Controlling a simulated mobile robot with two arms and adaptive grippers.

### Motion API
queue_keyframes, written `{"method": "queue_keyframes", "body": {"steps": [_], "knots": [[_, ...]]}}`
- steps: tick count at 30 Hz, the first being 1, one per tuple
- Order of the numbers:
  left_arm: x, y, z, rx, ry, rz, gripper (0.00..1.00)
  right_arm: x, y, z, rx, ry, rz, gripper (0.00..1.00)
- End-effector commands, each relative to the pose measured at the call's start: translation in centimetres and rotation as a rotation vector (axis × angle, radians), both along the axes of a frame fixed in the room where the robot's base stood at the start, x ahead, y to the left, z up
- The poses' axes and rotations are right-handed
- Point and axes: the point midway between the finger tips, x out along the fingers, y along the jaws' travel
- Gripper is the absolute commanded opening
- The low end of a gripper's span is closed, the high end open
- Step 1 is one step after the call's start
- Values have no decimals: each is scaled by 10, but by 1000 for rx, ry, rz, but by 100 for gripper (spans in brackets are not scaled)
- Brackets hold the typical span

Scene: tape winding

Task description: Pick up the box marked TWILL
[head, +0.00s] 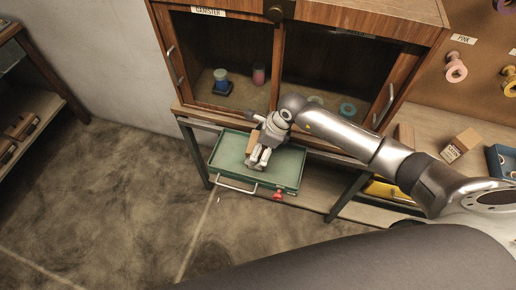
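A tan box (460,146) with a pale label on its side sits on the shelf at the right; its lettering is too small to read. Another tan block (252,142) shows beside my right gripper, over the green drawer; the gripper partly hides it and I see no word on it. My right gripper (258,160) points down over the drawer, its arm coming in from the right. Whether its fingers are open or shut is unclear. My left gripper is out of view.
The green drawer (289,172) is pulled out below a wooden cabinet (330,12). A blue box (501,160) stands at the far right. Clear floor (110,200) lies at left.

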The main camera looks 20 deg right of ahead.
Motion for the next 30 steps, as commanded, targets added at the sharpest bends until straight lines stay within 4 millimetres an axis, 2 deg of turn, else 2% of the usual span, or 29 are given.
{"method": "queue_keyframes", "body": {"steps": [7,19,30], "knots": [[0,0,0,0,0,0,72,0,1,-1,1,-1,0,100],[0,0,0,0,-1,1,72,0,0,-1,1,-1,0,50],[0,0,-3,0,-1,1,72,1,0,3,1,-4,0,50]]}}
